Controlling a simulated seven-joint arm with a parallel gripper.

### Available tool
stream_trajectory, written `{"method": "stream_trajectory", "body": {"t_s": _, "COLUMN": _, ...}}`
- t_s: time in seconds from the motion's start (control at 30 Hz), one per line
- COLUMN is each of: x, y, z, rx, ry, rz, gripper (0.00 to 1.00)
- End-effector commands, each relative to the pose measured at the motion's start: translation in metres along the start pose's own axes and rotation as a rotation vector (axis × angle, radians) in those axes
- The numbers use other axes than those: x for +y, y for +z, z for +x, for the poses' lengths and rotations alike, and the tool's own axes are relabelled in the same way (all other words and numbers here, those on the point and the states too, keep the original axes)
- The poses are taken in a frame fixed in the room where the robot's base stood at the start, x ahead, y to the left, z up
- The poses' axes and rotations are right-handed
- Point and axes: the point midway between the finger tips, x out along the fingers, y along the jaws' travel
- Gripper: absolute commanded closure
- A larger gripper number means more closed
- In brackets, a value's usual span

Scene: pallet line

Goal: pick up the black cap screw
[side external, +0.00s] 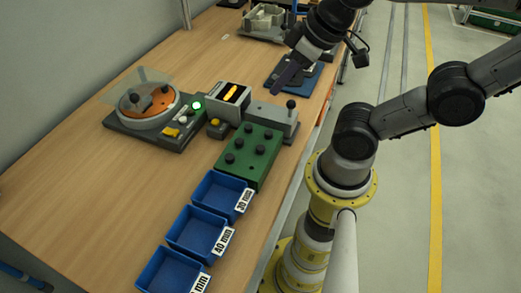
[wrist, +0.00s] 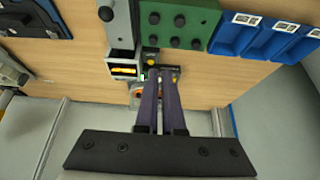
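Several black cap screws (side external: 250,150) stand in a green block (side external: 262,169) at the middle of the bench; which one is meant, I cannot tell. They also show in the wrist view as dark round heads (wrist: 180,21) on the green block (wrist: 205,12). My gripper (side external: 276,92) hangs above the bench, beyond the green block and apart from it. In the wrist view its two dark fingers (wrist: 158,82) have a narrow gap between them and nothing visible in it. From the side the fingers overlap.
Blue bins (side external: 197,231) with length labels line the front of the bench. A grey box with a black knob (side external: 291,104) stands under my gripper. A turntable with an orange disc (side external: 150,103) and clear cover is at the left. A blue mat (side external: 308,85) lies behind. The left front bench is clear.

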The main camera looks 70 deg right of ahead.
Motion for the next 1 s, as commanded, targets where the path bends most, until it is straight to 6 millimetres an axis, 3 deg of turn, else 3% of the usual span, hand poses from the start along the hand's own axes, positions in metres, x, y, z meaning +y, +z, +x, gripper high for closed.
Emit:
{"method": "stream_trajectory", "body": {"t_s": 0.03, "x": 0.0000, "y": 0.0000, "z": 0.0000, "rx": 0.000, "ry": 0.000, "rz": 0.000, "gripper": 0.84}}
{"method": "stream_trajectory", "body": {"t_s": 0.3, "x": 0.0000, "y": 0.0000, "z": 0.0000, "rx": 0.000, "ry": 0.000, "rz": 0.000, "gripper": 0.39}}
{"method": "stream_trajectory", "body": {"t_s": 0.67, "x": 0.0000, "y": 0.0004, "z": -0.0001, "rx": -0.002, "ry": 0.000, "rz": 0.048, "gripper": 0.39}}
{"method": "stream_trajectory", "body": {"t_s": 0.77, "x": 0.0000, "y": 0.0028, "z": -0.0006, "rx": -0.014, "ry": 0.001, "rz": 0.175, "gripper": 0.39}}
{"method": "stream_trajectory", "body": {"t_s": 1.0, "x": -0.0009, "y": 0.0013, "z": -0.0066, "rx": -0.077, "ry": 0.026, "rz": 0.698, "gripper": 0.39}}
